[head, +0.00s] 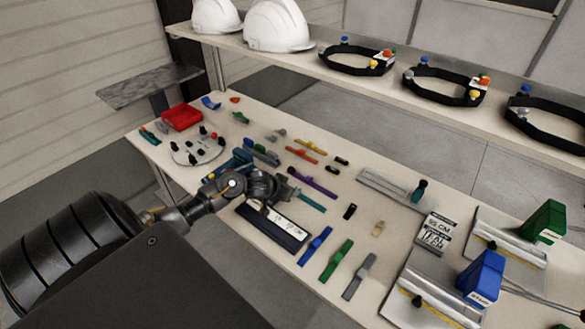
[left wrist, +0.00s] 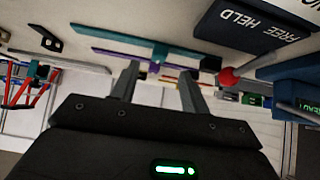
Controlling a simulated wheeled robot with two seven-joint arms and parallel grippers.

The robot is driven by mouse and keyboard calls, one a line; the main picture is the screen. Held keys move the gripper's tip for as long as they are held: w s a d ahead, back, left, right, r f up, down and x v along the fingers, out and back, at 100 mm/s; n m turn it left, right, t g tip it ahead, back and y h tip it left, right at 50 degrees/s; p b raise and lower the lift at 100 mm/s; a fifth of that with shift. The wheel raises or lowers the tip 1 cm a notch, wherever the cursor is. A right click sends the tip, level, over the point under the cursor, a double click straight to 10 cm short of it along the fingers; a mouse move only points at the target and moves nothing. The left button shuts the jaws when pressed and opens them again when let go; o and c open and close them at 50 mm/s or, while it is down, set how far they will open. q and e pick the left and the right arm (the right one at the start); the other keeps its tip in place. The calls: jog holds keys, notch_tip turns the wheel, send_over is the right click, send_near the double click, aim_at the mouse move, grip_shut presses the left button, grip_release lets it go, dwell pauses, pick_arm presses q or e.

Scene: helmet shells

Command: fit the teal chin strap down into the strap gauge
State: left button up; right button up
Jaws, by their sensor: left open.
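The teal chin strap (head: 310,201) lies flat on the table just to the right of my left gripper (head: 280,192), which partly covers its near end. In the left wrist view the strap (left wrist: 192,58) runs across, beyond the fingers, with a raised piece along it. My left gripper (left wrist: 157,82) is open, and nothing shows between its fingers. A long pale grey fixture (head: 385,187), apparently the strap gauge, lies farther right with an upright teal piece at its end. It also appears at the left of the left wrist view (left wrist: 75,63). My right gripper is not in view.
A purple strap (head: 318,184) lies beside the teal one. Blue (head: 315,246), green (head: 336,261) and grey (head: 359,276) straps lie nearer the front edge. Blue (head: 483,275) and green (head: 544,222) clamp-like fixtures stand at right.

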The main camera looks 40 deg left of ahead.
pick_arm(q)
jog(key=x, duration=0.5)
jog(key=shift+d, duration=0.15)
jog(key=shift+r, duration=0.1)
grip_shut()
